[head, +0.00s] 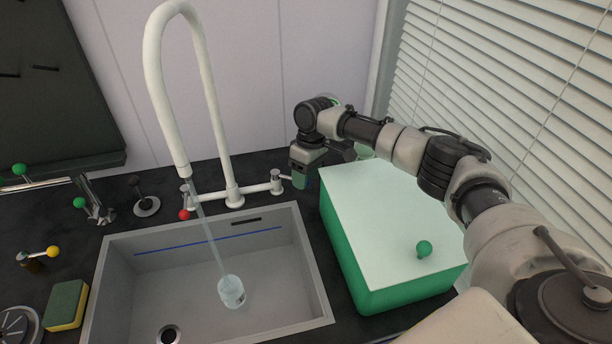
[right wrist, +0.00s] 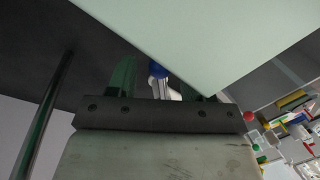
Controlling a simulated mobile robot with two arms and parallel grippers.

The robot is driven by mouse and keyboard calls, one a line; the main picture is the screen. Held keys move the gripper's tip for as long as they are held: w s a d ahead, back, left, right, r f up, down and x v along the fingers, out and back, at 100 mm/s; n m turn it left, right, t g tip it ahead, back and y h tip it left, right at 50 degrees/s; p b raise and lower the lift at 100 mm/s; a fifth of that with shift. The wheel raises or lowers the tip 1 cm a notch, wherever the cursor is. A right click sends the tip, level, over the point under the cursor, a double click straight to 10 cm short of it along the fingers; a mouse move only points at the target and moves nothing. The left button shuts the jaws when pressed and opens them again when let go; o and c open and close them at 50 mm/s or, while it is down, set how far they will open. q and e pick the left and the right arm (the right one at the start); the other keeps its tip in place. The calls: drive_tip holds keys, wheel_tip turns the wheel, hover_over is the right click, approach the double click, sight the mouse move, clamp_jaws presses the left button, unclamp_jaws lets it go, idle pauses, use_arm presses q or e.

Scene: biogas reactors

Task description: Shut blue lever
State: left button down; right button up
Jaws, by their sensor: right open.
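The white tap (head: 232,150) has a handle with a red knob (head: 184,215) on its left. On its right is a valve (head: 277,182), whose lever runs toward my right gripper (head: 300,180). A clear stream runs from the spout into a clear cup (head: 232,292) in the sink. In the right wrist view the blue lever (right wrist: 157,70) shows its blue end between the two green fingers of the open right gripper (right wrist: 160,82). I cannot tell whether the fingers touch it. In the head view the blue end is hidden by the gripper. My left gripper is not in view.
A green box with a pale top (head: 390,200) stands right of the sink (head: 200,262), close to my right gripper and under my arm. A sponge (head: 67,304) and valves with green and yellow knobs are at the left. Window blinds (head: 510,70) are behind my right arm.

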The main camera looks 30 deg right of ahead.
drive_tip(key=shift+a+f, duration=0.1)
drive_tip(key=shift+f, duration=0.3)
drive_tip(key=shift+c, duration=0.3)
